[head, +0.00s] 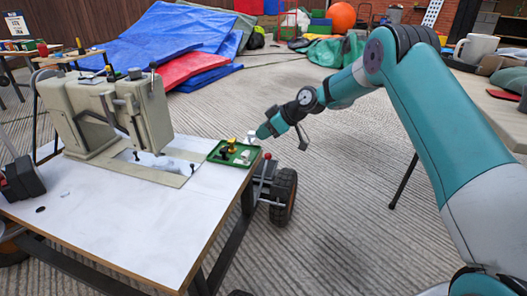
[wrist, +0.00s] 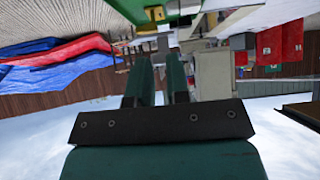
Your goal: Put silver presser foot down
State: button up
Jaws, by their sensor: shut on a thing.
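My gripper (head: 257,136) is at the end of the teal arm, just above the right end of a small green tray (head: 213,155). It is shut on a small silver piece (head: 251,135), which looks like the silver presser foot. In the wrist view the two dark green fingers of my gripper (wrist: 160,62) point up the picture, and the held piece is hard to make out between their tips. The tray (wrist: 180,8) shows at the top there. Yellow, black, red and white small parts lie in the tray. The tray sits on the white table's right corner.
A beige sewing machine (head: 100,115) stands on the white table (head: 110,230), left of the tray. A dark box-like thing (head: 22,180) is at the left edge. A black wheel (head: 283,195) is beside the table. Blue and red mats (head: 165,40) lie behind.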

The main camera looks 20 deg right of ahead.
notch_tip(320, 180, down, 6)
jog(key=shift+r+b, duration=0.1)
jog(key=shift+b, duration=1)
grip_shut()
jog(key=o, duration=0.7)
grip_release()
jog(key=shift+r, duration=0.1)
jog(key=p+v, duration=0.4)
jog(key=v, duration=0.8)
jog(key=s+a+r+m+g+h, duration=0.1)
jog(key=s+a+r+g, duration=0.1)
jog(key=s+a+r, duration=0.6)
jog(key=s+a+r+g+h, duration=0.15)
jog(key=s+a+r, duration=0.35)
jog(key=s, duration=0.5)
jog(key=s+a+m, duration=0.1)
jog(key=s, duration=0.6)
jog(key=s+m+g+h, duration=0.1)
jog(key=s, duration=0.7)
jog(key=s+a+g, duration=0.1)
jog(key=s, duration=0.6)
jog(key=shift+s+a+m, duration=0.25)
jog(key=shift+a+m, duration=0.1)
jog(key=shift+m, duration=0.05)
